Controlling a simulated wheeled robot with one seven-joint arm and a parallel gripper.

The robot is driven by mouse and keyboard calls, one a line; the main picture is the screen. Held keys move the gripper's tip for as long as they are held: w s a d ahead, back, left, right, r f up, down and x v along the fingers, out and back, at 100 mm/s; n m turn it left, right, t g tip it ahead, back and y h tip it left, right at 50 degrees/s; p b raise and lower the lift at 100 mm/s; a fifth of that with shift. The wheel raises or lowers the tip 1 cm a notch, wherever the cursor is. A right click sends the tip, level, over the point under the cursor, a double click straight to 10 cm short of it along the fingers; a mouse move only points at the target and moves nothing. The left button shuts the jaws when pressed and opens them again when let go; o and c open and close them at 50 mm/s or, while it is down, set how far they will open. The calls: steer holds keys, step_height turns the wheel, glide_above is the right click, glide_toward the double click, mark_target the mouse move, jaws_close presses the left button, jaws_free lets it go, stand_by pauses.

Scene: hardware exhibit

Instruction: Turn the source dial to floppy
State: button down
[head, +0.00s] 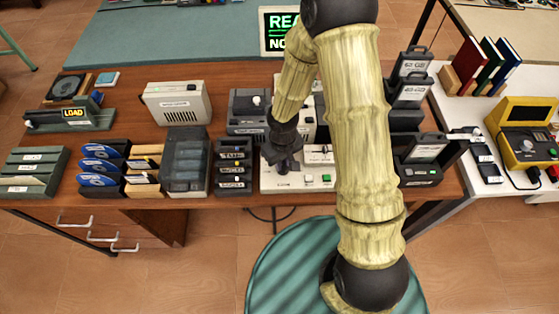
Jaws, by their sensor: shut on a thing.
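A cream control panel (296,182) lies at the front middle of the wooden bench, with a green button (326,178) at its right and a small label at its front. My gripper (282,167) is dark grey, points down over the left part of this panel and is shut on what seems to be the source dial. The dial is hidden by the fingers, so its pointer and position marks cannot be read.
Small black drawers (233,166) stand just left of the panel, and a clear-lidded grey box (186,165) is further left. Several blue discs (98,165) sit in a rack. A black open case (424,155) is to the right. A beige box (176,104) stands behind.

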steer(key=n, duration=0.5)
steer(key=shift+s+n, duration=0.1)
steer(key=shift+n, duration=0.2)
steer(key=shift+a, duration=0.1)
steer(key=c, duration=1.4)
jaws_free()
steer(key=shift+a, duration=0.1)
steer(key=shift+c, duration=0.2)
steer(key=shift+d+r+p, duration=0.1)
steer(key=shift+d+p, duration=0.1)
steer(key=shift+p, duration=0.1)
step_height(320, 180, up, 17)
steer(key=p, duration=0.3)
steer(key=shift+r, duration=0.1)
